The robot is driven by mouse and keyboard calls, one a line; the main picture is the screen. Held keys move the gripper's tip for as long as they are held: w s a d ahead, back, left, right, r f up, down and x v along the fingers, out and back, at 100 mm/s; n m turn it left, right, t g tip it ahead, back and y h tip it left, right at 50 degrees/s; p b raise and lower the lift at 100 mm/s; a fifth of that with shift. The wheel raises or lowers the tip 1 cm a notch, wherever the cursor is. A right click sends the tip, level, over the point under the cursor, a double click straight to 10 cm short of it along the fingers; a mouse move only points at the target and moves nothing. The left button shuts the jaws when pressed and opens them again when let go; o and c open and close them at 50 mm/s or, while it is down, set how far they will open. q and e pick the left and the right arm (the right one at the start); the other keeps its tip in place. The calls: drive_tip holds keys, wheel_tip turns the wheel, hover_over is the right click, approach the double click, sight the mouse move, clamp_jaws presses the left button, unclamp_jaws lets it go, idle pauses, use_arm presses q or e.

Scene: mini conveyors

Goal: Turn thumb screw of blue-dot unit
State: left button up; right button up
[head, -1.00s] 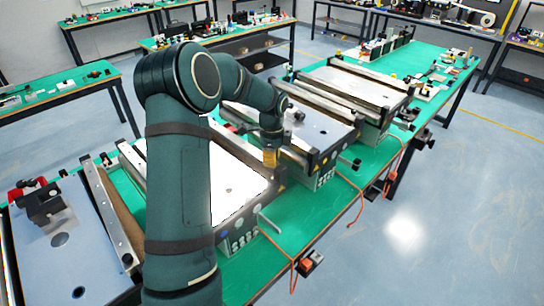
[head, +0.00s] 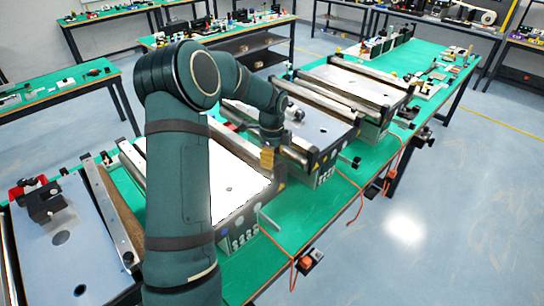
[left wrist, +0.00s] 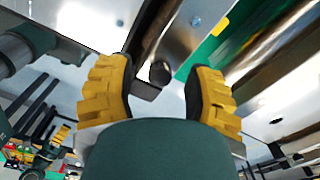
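My left gripper (head: 267,158) hangs over the right edge of the second conveyor unit from the front (head: 228,180), near the gap to the unit behind. In the left wrist view, its two yellow fingers (left wrist: 160,95) stand wide apart, open and empty. A dark round knob (left wrist: 160,72), which looks like a thumb screw, shows between the fingertips at the edge of a dark bracket; I see no contact. A small blue dot (left wrist: 196,22) shows on a metal surface above it. In the head view, the knob cannot be made out. My right gripper is out of view.
More conveyor units stand along the green table (head: 325,200), one at the front left (head: 90,255) and others behind (head: 355,85). Orange cables (head: 294,270) hang off the table's right edge. The floor to the right is clear.

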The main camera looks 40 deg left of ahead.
use_arm(q)
wheel_tip(320, 180, up, 12)
idle(0.7)
idle(0.4)
